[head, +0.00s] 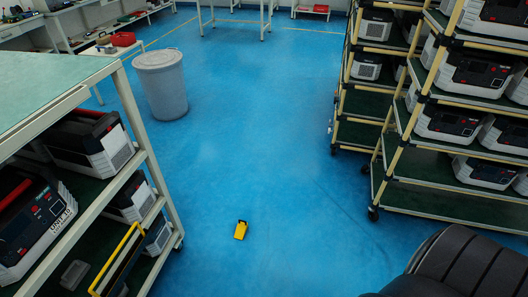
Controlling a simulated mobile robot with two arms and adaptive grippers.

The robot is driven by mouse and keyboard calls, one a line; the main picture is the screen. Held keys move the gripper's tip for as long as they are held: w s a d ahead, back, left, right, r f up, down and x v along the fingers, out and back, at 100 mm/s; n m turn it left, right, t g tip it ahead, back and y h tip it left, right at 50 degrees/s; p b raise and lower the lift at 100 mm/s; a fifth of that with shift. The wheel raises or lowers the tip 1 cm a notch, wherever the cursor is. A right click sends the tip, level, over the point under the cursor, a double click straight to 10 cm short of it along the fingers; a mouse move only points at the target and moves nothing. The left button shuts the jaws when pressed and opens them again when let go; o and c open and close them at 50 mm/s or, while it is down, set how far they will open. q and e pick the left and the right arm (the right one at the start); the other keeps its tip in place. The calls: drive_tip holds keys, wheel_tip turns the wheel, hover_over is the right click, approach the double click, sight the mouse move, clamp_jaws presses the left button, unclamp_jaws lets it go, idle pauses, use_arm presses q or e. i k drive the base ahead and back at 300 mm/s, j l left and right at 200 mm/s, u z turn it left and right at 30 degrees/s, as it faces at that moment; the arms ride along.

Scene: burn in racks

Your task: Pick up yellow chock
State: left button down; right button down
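The yellow chock (240,230) lies alone on the blue floor in the lower middle of the head view. It is small, with a dark part at its top end. Bare floor surrounds it, between the rack on the left and the dark padded shape at the lower right. Neither of my grippers shows in this view.
A green-topped rack (150,165) with several white and black units stands at left. Wheeled racks (372,188) with more units stand at right. A grey lidded bin (163,90) stands behind left. A black padded object (465,265) fills the lower right. The middle floor is clear.

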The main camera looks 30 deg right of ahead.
sight(242, 226)
drive_tip(key=z, duration=0.85)
